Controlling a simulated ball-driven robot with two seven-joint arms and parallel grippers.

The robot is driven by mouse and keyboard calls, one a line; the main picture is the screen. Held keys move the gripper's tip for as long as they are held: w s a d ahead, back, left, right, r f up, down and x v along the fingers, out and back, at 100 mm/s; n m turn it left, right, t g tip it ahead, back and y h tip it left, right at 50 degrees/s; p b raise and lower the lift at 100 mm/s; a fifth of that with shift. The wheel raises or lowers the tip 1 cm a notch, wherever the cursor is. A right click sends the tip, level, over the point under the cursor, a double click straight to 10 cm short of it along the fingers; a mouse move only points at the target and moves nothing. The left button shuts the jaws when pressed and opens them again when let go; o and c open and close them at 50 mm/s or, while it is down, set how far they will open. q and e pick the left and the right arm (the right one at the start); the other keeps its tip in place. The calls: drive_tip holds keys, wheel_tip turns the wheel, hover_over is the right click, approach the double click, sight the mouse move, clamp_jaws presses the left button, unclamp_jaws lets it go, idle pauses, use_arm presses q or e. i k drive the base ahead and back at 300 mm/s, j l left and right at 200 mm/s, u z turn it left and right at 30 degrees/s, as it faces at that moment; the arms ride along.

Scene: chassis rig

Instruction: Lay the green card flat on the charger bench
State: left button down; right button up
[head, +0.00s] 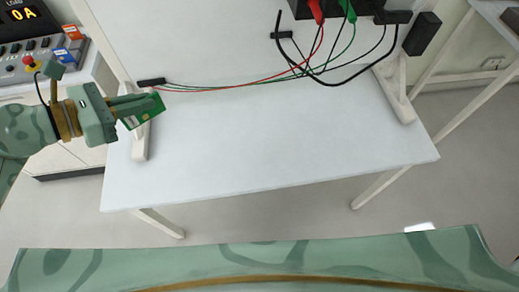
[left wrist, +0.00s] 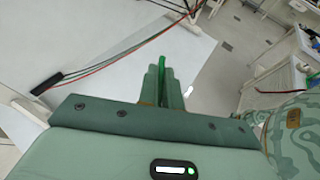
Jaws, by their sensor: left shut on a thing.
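The green card (head: 149,110) is held at the left end of the white bench (head: 260,145). It has a pale patch and looks tilted, above the bench top rather than lying on it. My left gripper (head: 136,104) is shut on the card, and its fingers hide part of it. In the left wrist view the card (left wrist: 163,68) shows as a thin green edge between the fingers (left wrist: 162,85). My right gripper is not in view.
Red, green and black cables (head: 240,85) run along the bench's back to a black box (head: 340,8) with red and green plugs. A control panel (head: 30,50) reading "0A" stands at the left. The bench's middle and front are clear.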

sight(288, 156)
drive_tip(key=l+u, duration=0.3)
drive_tip(key=l, duration=0.25)
drive_tip(key=l+u, duration=0.3)
drive_tip(key=l, duration=0.25)
drive_tip(key=k+l+u, duration=0.25)
drive_tip(key=l, duration=0.85)
